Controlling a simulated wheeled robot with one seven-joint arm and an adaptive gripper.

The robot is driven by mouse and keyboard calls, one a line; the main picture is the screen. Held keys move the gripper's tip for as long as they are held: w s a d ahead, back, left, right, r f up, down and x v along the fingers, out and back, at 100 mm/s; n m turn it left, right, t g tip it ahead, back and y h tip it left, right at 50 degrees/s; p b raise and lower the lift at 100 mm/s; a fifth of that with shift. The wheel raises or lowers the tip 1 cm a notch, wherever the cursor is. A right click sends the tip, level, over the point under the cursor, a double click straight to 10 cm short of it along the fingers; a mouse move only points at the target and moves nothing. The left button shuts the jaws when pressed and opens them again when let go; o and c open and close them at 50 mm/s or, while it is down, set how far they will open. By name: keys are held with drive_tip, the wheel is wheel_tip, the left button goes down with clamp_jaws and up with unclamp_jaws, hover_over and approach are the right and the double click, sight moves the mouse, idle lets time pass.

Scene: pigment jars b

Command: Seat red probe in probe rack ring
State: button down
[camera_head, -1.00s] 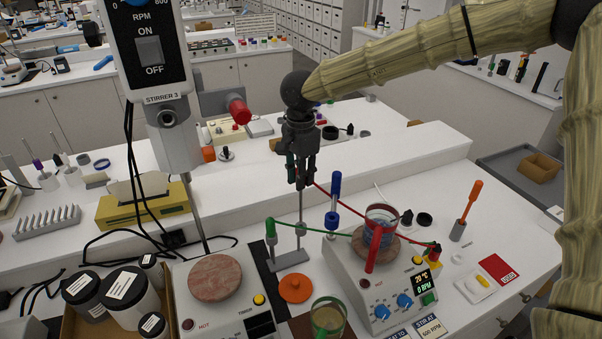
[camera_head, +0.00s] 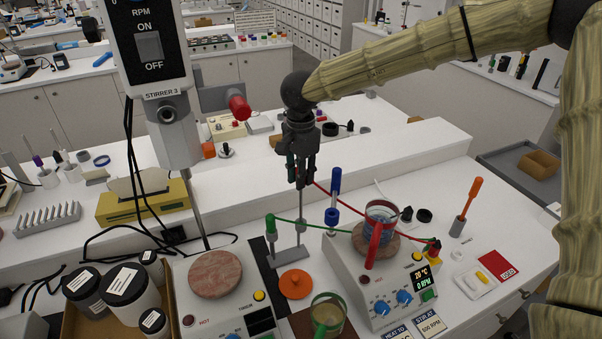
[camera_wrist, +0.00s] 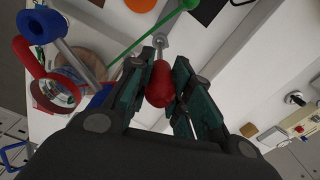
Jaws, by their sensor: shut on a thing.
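My gripper (camera_head: 302,183) is shut on the red probe (camera_wrist: 158,85), whose red handle sits between the two fingers in the wrist view. In the head view the fingers mostly hide the handle. A metal shaft (camera_wrist: 160,48) runs beyond the handle. The rack's grey base (camera_head: 288,256) stands on the bench below my gripper, with a thin upright rod above it. A green probe (camera_head: 270,226) stands upright at the rack's left side. The ring for the red probe cannot be made out, nor whether the tip is in it.
A hotplate (camera_head: 350,285) with a beaker (camera_head: 381,212) and red clamp stands right of the rack. A blue-capped post (camera_head: 336,180) is close to my gripper's right. An orange disc (camera_head: 295,284) lies in front. Red and green cables cross nearby.

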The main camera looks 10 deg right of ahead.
sight(301, 221)
drive_tip(key=shift+f+b, duration=1)
drive_tip(key=shift+f, duration=5.75)
idle(0.4)
drive_tip(key=c, duration=1.2)
unclamp_jaws()
